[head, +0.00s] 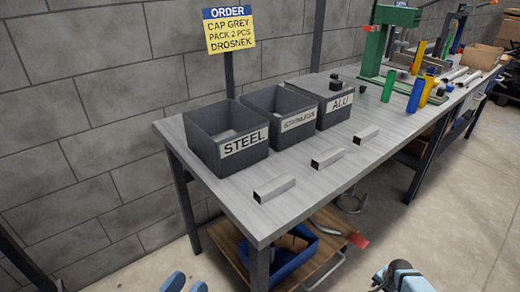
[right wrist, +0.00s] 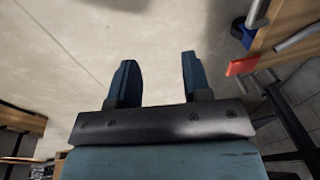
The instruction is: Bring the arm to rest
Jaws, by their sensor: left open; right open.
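The grey work table (head: 230,200) stands ahead of both arms.
Dark bins labelled STEEL (head: 228,150), a middle one (head: 298,125) and ALU (head: 340,105) stand on the table. Three square metal tubes (head: 274,188) lie before them. Below is a wooden shelf (head: 325,262) with a blue bin (head: 295,262). The floor at right is clear.

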